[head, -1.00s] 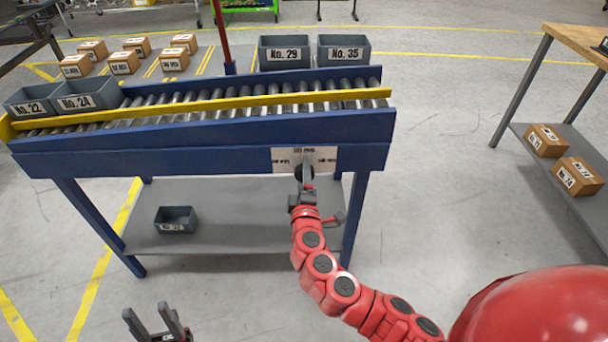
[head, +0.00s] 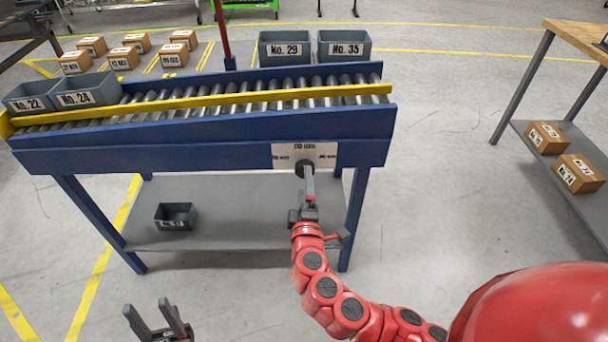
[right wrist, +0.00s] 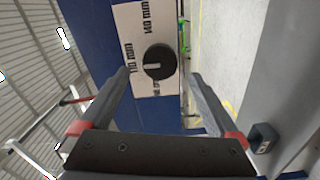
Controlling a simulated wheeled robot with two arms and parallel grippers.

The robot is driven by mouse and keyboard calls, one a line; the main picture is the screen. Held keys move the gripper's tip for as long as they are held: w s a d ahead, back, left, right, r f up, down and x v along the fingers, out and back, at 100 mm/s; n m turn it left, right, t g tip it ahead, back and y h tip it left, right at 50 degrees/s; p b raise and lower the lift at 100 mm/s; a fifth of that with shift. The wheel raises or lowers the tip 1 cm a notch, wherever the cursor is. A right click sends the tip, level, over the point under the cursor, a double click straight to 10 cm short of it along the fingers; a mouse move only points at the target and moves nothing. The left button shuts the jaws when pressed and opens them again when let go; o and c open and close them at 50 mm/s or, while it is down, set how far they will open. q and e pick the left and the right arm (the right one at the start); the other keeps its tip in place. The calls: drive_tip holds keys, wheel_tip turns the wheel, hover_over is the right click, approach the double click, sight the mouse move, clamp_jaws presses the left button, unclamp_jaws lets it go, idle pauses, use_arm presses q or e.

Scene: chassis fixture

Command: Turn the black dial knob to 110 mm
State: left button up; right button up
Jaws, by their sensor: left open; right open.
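The round black dial knob (right wrist: 160,62) sits on a white label plate (right wrist: 134,20) on the blue conveyor frame. In the right wrist view its white mark points left, toward the "110 mm" print. "140 mm" is at the top; the lower print is partly hidden. In the head view the knob (head: 300,168) is partly covered by my right gripper (head: 309,180). The right gripper (right wrist: 160,80) is open, with its fingers apart on either side of the line to the knob, a little short of it and not touching. My left gripper (head: 155,313) is open and empty at the bottom left.
A small grey bin (head: 176,216) is on the shelf below. A side table with boxes (head: 578,172) stands at right. The floor before the conveyor is clear.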

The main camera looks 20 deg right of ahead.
drive_tip(key=p+v, duration=0.1)
drive_tip(key=v, duration=1.1)
drive_tip(key=shift+w, duration=0.15)
